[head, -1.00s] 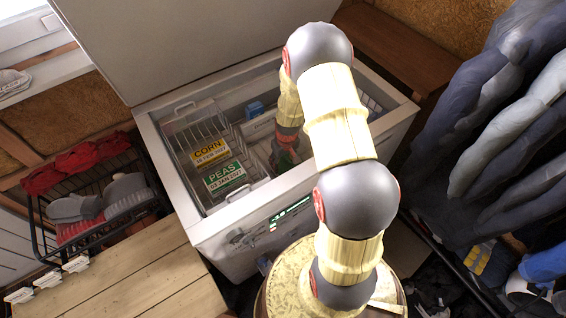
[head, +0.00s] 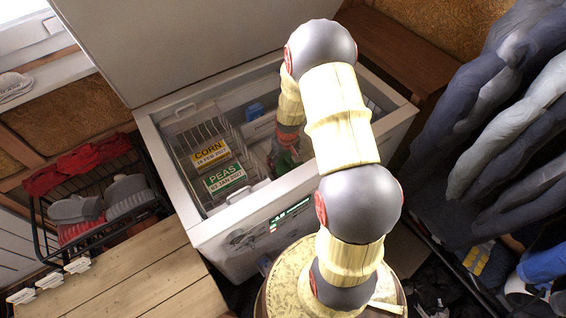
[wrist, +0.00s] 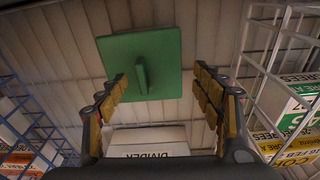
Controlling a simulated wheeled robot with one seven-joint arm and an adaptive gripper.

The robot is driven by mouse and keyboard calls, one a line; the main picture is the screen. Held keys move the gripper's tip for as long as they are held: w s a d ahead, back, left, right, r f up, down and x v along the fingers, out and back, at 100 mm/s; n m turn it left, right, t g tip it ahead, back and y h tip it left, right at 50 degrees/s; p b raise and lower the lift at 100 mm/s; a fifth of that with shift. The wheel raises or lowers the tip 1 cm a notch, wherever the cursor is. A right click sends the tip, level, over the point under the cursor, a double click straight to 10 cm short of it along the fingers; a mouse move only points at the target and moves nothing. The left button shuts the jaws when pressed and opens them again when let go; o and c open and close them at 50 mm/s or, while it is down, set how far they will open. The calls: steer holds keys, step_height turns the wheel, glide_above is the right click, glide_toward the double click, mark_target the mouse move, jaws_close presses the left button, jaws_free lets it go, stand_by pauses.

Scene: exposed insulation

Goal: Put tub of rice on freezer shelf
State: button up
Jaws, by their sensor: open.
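In the wrist view my gripper (wrist: 160,82) is open, with yellow pads on both fingers and nothing between them. A square green lid-like piece (wrist: 165,50) with an upright tab lies beyond the fingertips on the slatted freezer floor. I cannot tell if it is the rice tub; no rice label shows. In the head view my arm reaches down into the open chest freezer (head: 165,190), and the gripper is mostly hidden there. A bit of green (head: 288,160) shows near it. The likely shelf is a wire rack (wrist: 272,50) at right in the wrist view.
A white box marked DIVIDER (wrist: 150,140) is below the fingers. A wire basket (head: 185,130) at the freezer's left holds packs marked CORN (head: 210,152) and PEAS (head: 225,178). More labelled packs (wrist: 20,125) are at the wrist view's left. The freezer lid (head: 190,40) stands open.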

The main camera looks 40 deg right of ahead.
step_height(320, 180, up, 10)
steer(key=s+p, duration=0.1)
steer(key=p, duration=0.2)
step_height(320, 180, up, 12)
steer(key=t, duration=0.1)
glide_above(285, 170)
steer(key=a, duration=0.5)
steer(key=s+a+r+t, duration=0.1)
steer(key=a+r, duration=0.2)
steer(key=r, duration=0.3)
steer(key=s+a+r, duration=0.2)
steer(key=a+r, duration=0.2)
steer(key=r, duration=0.2)
steer(key=s+a+r+t, duration=0.1)
steer(key=s+a+r, duration=0.3)
steer(key=s+r, duration=0.2)
steer(key=s+a+r+n+t, duration=0.1)
steer(key=s+a+r, duration=0.3)
steer(key=s, duration=0.5)
step_height(285, 170, up, 2)
steer(key=shift+s+a+r, duration=0.1)
steer(key=shift+s+a, duration=0.1)
steer(key=shift+s, duration=0.05)
